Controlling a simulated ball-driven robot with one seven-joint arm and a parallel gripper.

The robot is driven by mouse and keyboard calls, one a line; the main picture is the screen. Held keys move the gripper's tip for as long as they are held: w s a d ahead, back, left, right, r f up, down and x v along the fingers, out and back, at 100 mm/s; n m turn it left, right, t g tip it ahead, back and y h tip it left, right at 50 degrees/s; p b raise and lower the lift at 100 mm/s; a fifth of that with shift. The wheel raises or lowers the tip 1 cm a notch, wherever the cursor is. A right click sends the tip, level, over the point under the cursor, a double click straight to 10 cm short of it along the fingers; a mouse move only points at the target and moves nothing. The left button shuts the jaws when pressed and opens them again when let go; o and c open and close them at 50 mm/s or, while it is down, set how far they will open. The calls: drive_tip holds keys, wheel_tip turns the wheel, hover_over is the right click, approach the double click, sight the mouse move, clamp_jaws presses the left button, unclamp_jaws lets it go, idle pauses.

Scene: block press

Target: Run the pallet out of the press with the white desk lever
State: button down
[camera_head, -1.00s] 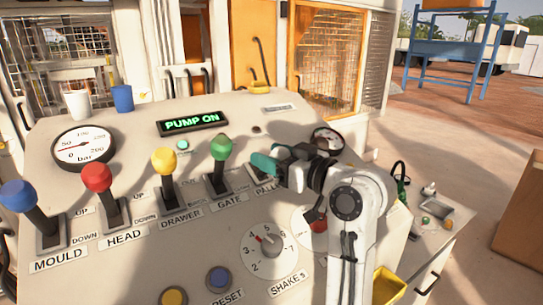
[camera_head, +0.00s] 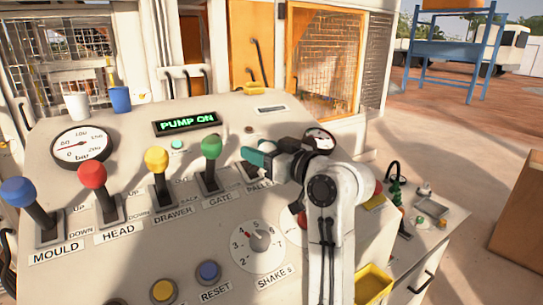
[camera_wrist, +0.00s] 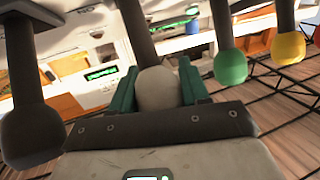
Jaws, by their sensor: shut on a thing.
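The white lever's pale round knob (camera_wrist: 157,88) sits between my gripper's green fingers in the wrist view, with its dark shaft running up behind it. My gripper (camera_head: 256,155) is shut on this knob. In the head view my gripper hides the knob, above the PALLET label (camera_head: 261,186) on the sloping desk (camera_head: 130,265). The green GATE lever (camera_head: 211,147) stands just left of my gripper. The pallet and the press bed cannot be made out.
Yellow (camera_head: 156,160), red (camera_head: 92,176) and blue (camera_head: 18,191) levers stand further left. A dark knob (camera_wrist: 32,138) hangs close on the other side in the wrist view. A PUMP ON display (camera_head: 187,123) and a pressure gauge (camera_head: 82,147) are behind. A shake dial (camera_head: 257,246) lies in front.

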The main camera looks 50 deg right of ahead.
drive_tip(key=shift+w+d+r, duration=0.15)
drive_tip(key=shift+w+r, duration=0.3)
drive_tip(key=shift+w+d+r+p, duration=0.15)
drive_tip(key=shift+w+d+p, duration=0.05)
drive_tip(key=shift+w, duration=0.4)
drive_tip(key=shift+w+d+r+p, duration=0.15)
drive_tip(key=shift+w+p, duration=0.05)
drive_tip(key=shift+w, duration=0.4)
drive_tip(key=shift+s+d+f, duration=0.1)
drive_tip(key=shift+f, duration=0.2)
drive_tip(key=c, duration=0.7)
unclamp_jaws()
drive_tip(key=shift+d, duration=0.1)
drive_tip(key=shift+o, duration=0.6)
drive_tip(key=shift+r, duration=0.25)
drive_tip(key=s+b, duration=0.2)
drive_tip(key=s, duration=0.8)
drive_tip(key=shift+s+b, duration=0.35)
